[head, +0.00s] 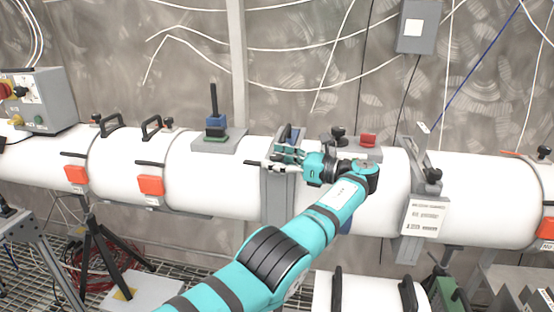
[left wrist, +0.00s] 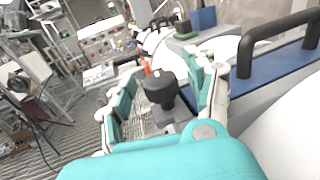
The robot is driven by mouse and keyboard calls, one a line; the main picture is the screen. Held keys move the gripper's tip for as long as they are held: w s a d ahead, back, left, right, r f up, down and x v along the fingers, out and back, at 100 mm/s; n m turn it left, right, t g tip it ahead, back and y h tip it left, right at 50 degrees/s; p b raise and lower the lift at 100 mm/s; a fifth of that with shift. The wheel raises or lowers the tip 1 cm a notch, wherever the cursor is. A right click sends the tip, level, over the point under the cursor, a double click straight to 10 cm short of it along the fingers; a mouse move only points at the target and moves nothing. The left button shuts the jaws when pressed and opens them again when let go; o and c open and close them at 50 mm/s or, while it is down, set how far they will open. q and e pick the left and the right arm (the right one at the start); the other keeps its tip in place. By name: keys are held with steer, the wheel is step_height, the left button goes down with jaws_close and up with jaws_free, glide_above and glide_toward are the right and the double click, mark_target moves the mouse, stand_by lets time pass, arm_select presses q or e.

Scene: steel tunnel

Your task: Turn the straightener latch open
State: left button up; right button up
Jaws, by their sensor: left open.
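A black knob (left wrist: 160,88), which looks like the straightener latch, stands on a grey block in the left wrist view. It shows between the two teal fingers of my left gripper (left wrist: 165,78), with visible gaps on both sides. In the head view my left gripper (head: 270,163) is open and reaches left across the grey clamp (head: 277,198) around the white pipe. A short dark piece (head: 249,162) shows just beyond its fingertips. I cannot tell whether the fingers touch the knob. My right gripper is not in view.
The white pipe (head: 215,185) runs across the scene, with orange boxes (head: 151,186) and black handles on it. A black handle (left wrist: 280,38) on a blue plate lies close right of the gripper. A tilted bracket with a paper label (head: 426,215) stands to the right.

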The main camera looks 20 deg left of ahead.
mark_target(275, 156)
arm_select(q)
steer(key=shift+a, duration=0.25)
steer(key=shift+r, duration=0.35)
step_height(275, 156, up, 9)
steer(key=shift+r, duration=0.15)
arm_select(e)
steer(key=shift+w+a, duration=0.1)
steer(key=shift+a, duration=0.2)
arm_select(q)
steer(key=shift+c, duration=0.2)
